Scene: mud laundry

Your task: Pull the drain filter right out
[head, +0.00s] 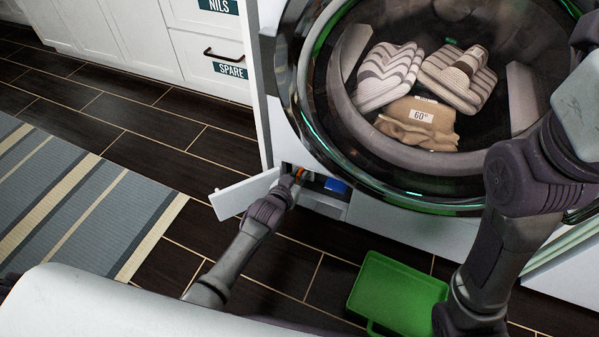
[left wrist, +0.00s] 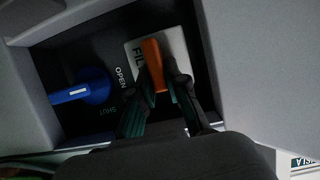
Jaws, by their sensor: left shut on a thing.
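The drain filter (left wrist: 152,62) shows as an orange grip in front of a white label with partly hidden lettering, inside the washer's low compartment. My left gripper (left wrist: 162,76) is shut on this orange grip, one dark finger on each side. In the head view, my left gripper (head: 294,178) reaches into the compartment at the washer's lower left, and only a bit of orange shows there. The filter's body is hidden. My right arm crosses the right side of the head view, but its gripper is out of the picture.
A blue knob (left wrist: 85,90) sits beside the filter, near the words OPEN and SHUT. The white flap (head: 245,193) stands open at left. A green tray (head: 398,290) lies on the dark floor (head: 285,262). The washer's round door (head: 430,195) bulges above; laundry shows behind it.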

